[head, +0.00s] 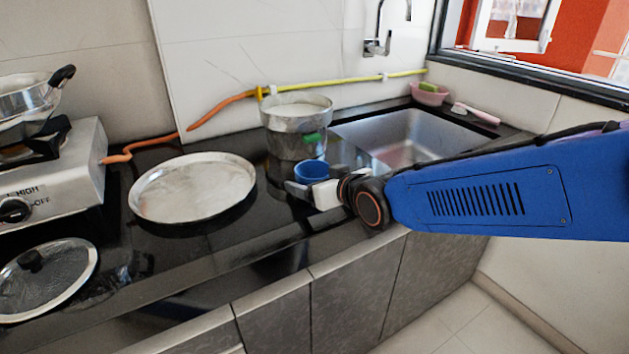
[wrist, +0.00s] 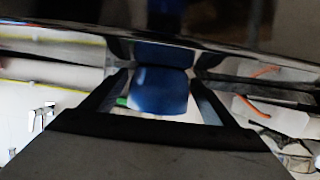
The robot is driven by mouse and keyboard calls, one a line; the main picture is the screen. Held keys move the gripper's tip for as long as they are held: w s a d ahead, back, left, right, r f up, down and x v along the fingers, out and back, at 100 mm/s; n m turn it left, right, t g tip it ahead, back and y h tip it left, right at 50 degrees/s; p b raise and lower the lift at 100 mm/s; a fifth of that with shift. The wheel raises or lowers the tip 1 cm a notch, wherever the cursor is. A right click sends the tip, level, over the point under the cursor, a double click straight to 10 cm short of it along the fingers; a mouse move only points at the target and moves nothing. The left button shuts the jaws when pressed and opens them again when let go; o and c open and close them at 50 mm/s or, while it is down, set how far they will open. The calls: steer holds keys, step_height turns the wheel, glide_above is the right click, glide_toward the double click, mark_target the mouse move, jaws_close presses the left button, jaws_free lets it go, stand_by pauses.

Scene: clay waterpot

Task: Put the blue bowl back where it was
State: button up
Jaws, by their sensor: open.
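The small blue bowl (head: 311,171) is on the black counter, in front of the metal pot and left of the sink. It also shows in the wrist view (wrist: 160,92), which looks upside down, with a blue reflection on the dark surface beside it. My gripper (head: 299,190) is low over the counter at the bowl. In the wrist view my gripper (wrist: 158,78) is open, with one finger on each side of the bowl. I cannot tell whether either finger touches it. In the head view the gripper hides the bowl's lower front.
A metal pot (head: 297,138) stands right behind the bowl. A large round metal plate (head: 193,188) lies to the left. The sink (head: 400,140) is to the right. A stove (head: 62,180) and a glass lid (head: 45,278) are at far left. The counter's front edge is close.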

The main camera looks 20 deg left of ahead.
steer(key=shift+s+d+r, duration=0.25)
steer(key=shift+d+r, duration=0.05)
steer(key=shift+r, duration=0.05)
steer(key=v, duration=1.1)
steer(key=shift+d, duration=0.15)
steer(key=w+d+f+m+h, duration=0.1)
steer(key=d+f+m+h, duration=0.15)
steer(key=d, duration=0.95)
steer(key=d+f+m+h, duration=0.2)
steer(key=d+h, duration=0.2)
steer(key=d, duration=0.7)
steer(key=s+d+f+m+g+h, duration=0.2)
steer(key=s+d+f, duration=0.1)
steer(key=s+d, duration=0.4)
steer(key=s+d+f+m+g+h, duration=0.1)
steer(key=s+d+f+m+g, duration=0.1)
steer(key=s+d, duration=0.6)
steer(key=d+f+m, duration=0.1)
steer(key=d, duration=0.2)
steer(key=shift+d+f+h, duration=0.3)
steer(key=shift+f+h, duration=0.05)
steer(key=shift+f, duration=0.05)
